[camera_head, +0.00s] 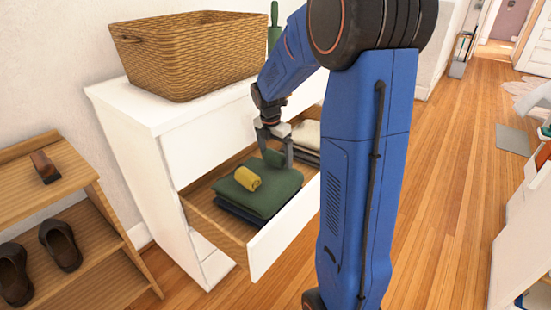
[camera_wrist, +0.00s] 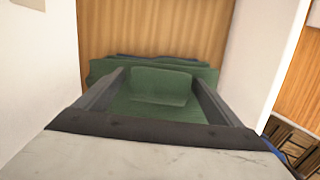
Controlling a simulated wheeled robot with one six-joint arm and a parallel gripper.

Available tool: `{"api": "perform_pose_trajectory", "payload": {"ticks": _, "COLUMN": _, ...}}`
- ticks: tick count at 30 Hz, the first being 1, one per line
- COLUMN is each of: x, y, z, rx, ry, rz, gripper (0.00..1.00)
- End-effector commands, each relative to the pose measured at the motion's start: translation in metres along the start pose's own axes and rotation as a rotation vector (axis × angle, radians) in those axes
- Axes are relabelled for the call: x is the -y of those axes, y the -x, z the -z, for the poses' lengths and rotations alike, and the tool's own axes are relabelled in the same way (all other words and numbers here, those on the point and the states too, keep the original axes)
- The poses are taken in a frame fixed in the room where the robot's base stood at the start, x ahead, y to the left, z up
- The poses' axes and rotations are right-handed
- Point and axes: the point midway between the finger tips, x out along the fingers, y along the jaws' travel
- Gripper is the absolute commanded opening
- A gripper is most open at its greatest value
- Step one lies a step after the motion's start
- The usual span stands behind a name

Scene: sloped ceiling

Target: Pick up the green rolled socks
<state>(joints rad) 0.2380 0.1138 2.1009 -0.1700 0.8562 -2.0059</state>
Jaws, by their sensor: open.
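The green rolled socks (camera_head: 273,157) lie on the back part of a folded green cloth (camera_head: 262,199) in the open white drawer. They also show in the wrist view (camera_wrist: 160,84), between my two fingers. My gripper (camera_head: 278,154) reaches down into the drawer, open, with a finger on either side of the socks. In the wrist view the fingers of my gripper (camera_wrist: 158,76) appear apart; I cannot tell whether they touch the socks. Part of the socks is hidden by my gripper in the head view.
Yellow rolled socks (camera_head: 247,178) lie on the same green cloth, in front of my gripper. Light folded cloth (camera_head: 307,135) lies farther right in the drawer. The drawer's front panel (camera_head: 285,238) and side walls stand close. A wicker basket (camera_head: 190,60) sits on the dresser top.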

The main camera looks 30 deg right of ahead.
Motion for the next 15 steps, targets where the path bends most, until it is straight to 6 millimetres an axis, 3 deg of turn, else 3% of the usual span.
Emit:
{"api": "perform_pose_trajectory", "payload": {"ticks": 1, "x": 0.0, "y": 0.0001, "z": 0.0, "rx": 0.0, "ry": 0.0, "rz": 0.0, "gripper": 0.86}}
{"api": "perform_pose_trajectory", "payload": {"ticks": 6, "x": 0.0, "y": 0.0002, "z": -0.0001, "rx": 0.0, "ry": 0.0, "rz": 0.0, "gripper": 0.45}}
{"api": "perform_pose_trajectory", "payload": {"ticks": 15, "x": -0.0001, "y": 0.0016, "z": -0.0003, "rx": 0.0, "ry": 0.0, "rz": 0.0, "gripper": 0.44}}
